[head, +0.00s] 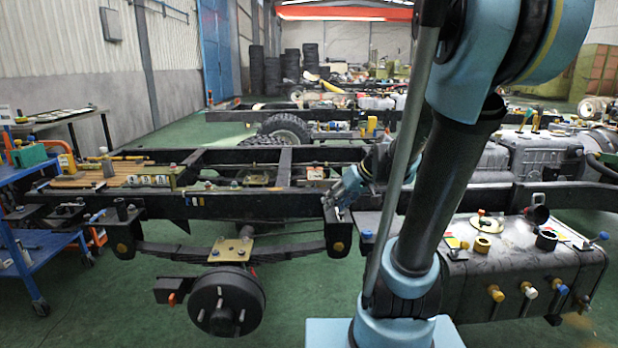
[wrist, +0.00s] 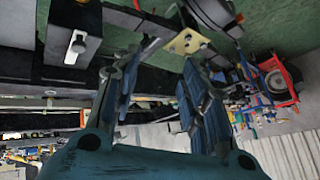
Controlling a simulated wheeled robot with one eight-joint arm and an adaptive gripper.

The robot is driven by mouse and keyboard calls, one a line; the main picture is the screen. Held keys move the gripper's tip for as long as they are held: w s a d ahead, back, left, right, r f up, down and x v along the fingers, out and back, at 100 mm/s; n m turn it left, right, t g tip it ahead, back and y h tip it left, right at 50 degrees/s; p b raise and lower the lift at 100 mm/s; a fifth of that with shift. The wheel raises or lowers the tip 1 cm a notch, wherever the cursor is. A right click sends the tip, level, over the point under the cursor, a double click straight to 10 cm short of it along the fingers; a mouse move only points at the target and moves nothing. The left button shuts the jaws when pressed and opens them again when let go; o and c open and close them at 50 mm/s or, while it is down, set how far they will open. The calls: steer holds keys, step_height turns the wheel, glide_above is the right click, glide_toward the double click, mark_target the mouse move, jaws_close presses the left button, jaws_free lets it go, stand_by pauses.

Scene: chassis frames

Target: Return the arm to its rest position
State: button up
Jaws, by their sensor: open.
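My arm rises in the right half of the head view, a blue and black column that hides part of the chassis behind it. My gripper (head: 343,190) points down and left near the dark chassis frame (head: 232,205); whether it touches the frame I cannot tell. In the wrist view both fingers of my gripper (wrist: 158,90) stand apart with nothing held between them. The wrist picture is turned over, with the green floor at the top.
A wheel hub (head: 227,301) hangs under the frame. A grey tank (head: 520,268) with caps and small parts on top stands close right of my arm. A blue cart (head: 40,250) is at the left. Green floor is open at the front left.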

steer(key=s+d+f+m+g+h, duration=0.1)
steer(key=s+d+f+m+h, duration=0.1)
steer(key=s+d, duration=0.3)
steer(key=s+d+f+m+g+h, duration=0.1)
steer(key=s+d+f+h, duration=0.3)
steer(key=s, duration=1)
steer(key=shift+d+f+m, duration=0.35)
steer(key=shift+d+m, duration=0.35)
steer(key=shift+m, duration=0.2)
steer(key=shift+w+f, duration=0.2)
steer(key=shift+w, duration=0.3)
